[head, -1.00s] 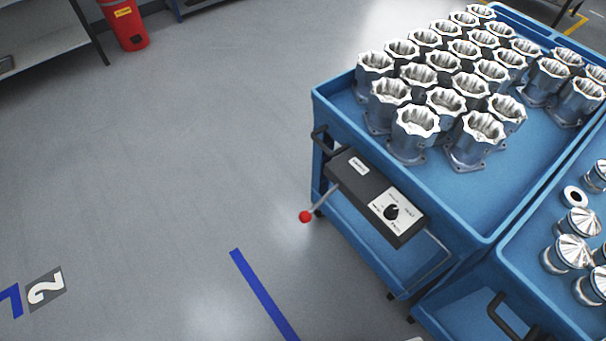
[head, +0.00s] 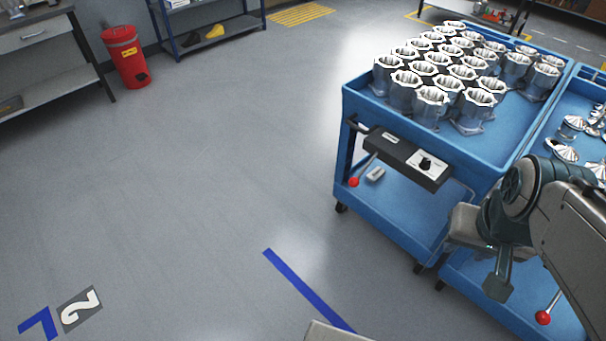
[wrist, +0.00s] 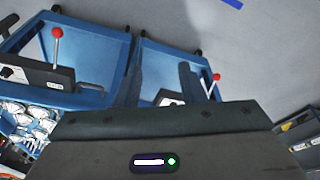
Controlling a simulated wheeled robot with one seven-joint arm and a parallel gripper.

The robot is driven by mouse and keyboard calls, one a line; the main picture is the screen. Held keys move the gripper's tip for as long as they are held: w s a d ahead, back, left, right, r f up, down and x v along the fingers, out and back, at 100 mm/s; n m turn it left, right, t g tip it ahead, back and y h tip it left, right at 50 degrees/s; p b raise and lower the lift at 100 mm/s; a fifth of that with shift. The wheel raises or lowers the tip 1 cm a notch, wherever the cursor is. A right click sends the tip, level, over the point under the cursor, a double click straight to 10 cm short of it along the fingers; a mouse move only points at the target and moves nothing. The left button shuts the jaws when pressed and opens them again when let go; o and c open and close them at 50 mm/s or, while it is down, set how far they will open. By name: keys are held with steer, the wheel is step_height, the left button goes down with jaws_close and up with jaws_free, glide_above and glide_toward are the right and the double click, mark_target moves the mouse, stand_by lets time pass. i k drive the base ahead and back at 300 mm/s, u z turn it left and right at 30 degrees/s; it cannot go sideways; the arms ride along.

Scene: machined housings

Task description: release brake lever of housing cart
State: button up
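The housing cart (head: 352,104) is a blue two-tier trolley at upper right in the head view, loaded with silvery housings (head: 432,101). A dark control box (head: 405,158) with a white dial plate is on its near side. Its brake lever with a red ball (head: 353,182) slants down and left from the box's left end. The ball also appears right of the fingers in the wrist view (wrist: 216,77). My gripper (head: 498,287) points down, right of and nearer than that lever, apart from it. Its fingers (wrist: 162,82) are spread and empty in the wrist view.
A second blue cart with metal parts (head: 565,150) stands close on the right, partly behind my arm; its red lever ball (head: 543,317) is near my arm. A red bin (head: 125,57) and shelving stand at upper left. The floor left of the carts is open, with a blue line (head: 305,288).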

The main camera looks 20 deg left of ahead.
mark_target(354, 182)
steer(key=u, duration=0.4)
steer(key=k, duration=0.75)
steer(key=z, duration=0.55)
steer(key=k, duration=0.9)
steer(key=i, duration=0.4)
steer(key=u, duration=0.95)
steer(key=i, duration=1.25)
steer(key=z, duration=0.7)
steer(key=i, duration=0.25)
steer(key=z, duration=0.3)
